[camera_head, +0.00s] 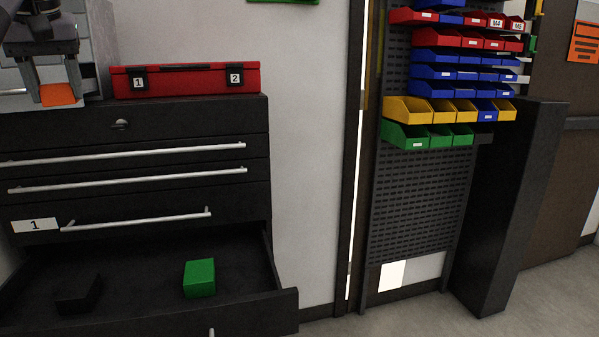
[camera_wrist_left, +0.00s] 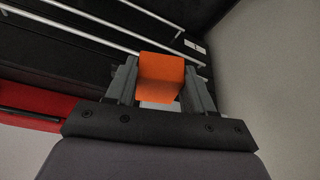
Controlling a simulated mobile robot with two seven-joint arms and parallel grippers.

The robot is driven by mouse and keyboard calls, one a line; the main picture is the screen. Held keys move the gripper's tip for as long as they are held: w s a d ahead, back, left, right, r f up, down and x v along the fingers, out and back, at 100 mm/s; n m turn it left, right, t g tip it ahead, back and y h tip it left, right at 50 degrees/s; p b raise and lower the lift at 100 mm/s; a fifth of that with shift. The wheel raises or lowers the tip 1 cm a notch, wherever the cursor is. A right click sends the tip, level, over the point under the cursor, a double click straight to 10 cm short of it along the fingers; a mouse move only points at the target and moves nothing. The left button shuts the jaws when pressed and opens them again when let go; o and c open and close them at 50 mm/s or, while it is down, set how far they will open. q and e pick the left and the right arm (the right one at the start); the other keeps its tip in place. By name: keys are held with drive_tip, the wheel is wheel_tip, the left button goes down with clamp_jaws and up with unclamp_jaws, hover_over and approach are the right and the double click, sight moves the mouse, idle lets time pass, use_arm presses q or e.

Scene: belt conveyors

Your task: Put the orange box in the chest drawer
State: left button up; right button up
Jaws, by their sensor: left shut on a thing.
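The orange box (camera_head: 58,94) is between the fingers of my left gripper (camera_head: 55,91), at the upper left of the head view. In the left wrist view the orange box (camera_wrist_left: 161,76) sits between both fingers of the gripper (camera_wrist_left: 160,85), which is shut on it. The black chest (camera_head: 190,125) has one low drawer (camera_head: 130,262) pulled open. Inside it lie a green block (camera_head: 199,278) and a black block (camera_head: 79,294). The gripper is above the chest top level, up and left of the open drawer. My right gripper is not in view.
A red case (camera_head: 185,80) marked 1 and 2 lies on the chest top, right of the gripper. Closed drawers with long silver handles (camera_head: 130,153) are above the open one. A rack of coloured bins (camera_head: 465,65) stands at the right. Floor shows at the lower right.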

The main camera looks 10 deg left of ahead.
sight(59, 100)
use_arm(q)
drive_tip(key=shift+w+a+f+n, duration=0.3)
drive_tip(key=shift+a+f, duration=0.15)
drive_tip(key=shift+f, duration=0.2)
drive_tip(key=shift+x, duration=0.9)
drive_tip(key=s+d+f+m+h, duration=0.1)
drive_tip(key=d+f+m, duration=0.1)
drive_tip(key=d+f, duration=0.8)
drive_tip(key=d+f+m, duration=0.2)
drive_tip(key=d+f, duration=0.3)
drive_tip(key=f, duration=0.9)
drive_tip(key=s+d+f+m+t+h, duration=0.1)
drive_tip(key=s+d+f+m, duration=0.3)
drive_tip(key=s+d+f, duration=0.7)
drive_tip(key=shift+s+f+h, duration=0.4)
drive_tip(key=shift+s+f, duration=0.35)
drive_tip(key=shift+s, duration=0.4)
